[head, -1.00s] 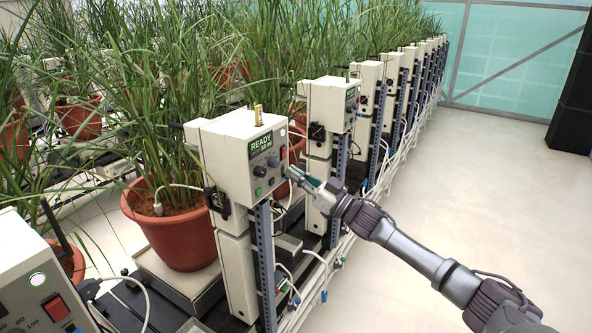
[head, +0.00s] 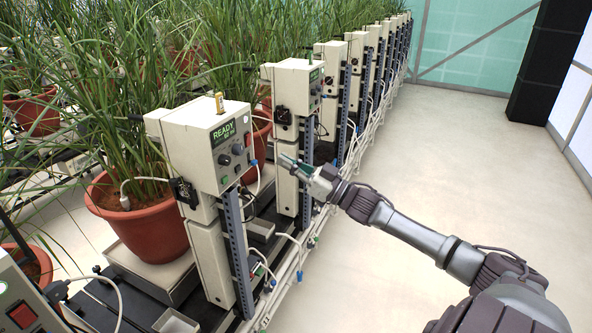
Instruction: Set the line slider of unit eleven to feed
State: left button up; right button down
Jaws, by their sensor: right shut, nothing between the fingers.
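A cream control unit (head: 203,157) stands on a blue-grey post in the middle left. Its dark front panel has a green display reading READY (head: 223,133), knobs (head: 238,149) and a red switch (head: 247,139). I cannot read a unit number or pick out a line slider at this size. My right gripper (head: 287,160) is shut and empty. It is in the picture just right of the panel, apart from it, with its fingers pointing left. My left gripper is not in view.
Another unit (head: 292,88) and several more recede in a row behind. A terracotta pot (head: 148,226) with tall grass stands left of the near unit. Part of another unit (head: 22,300) shows at the lower left. White cables hang along the posts. The floor (head: 440,140) at right is clear.

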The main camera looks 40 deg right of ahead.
jog(key=shift+v, duration=1.15)
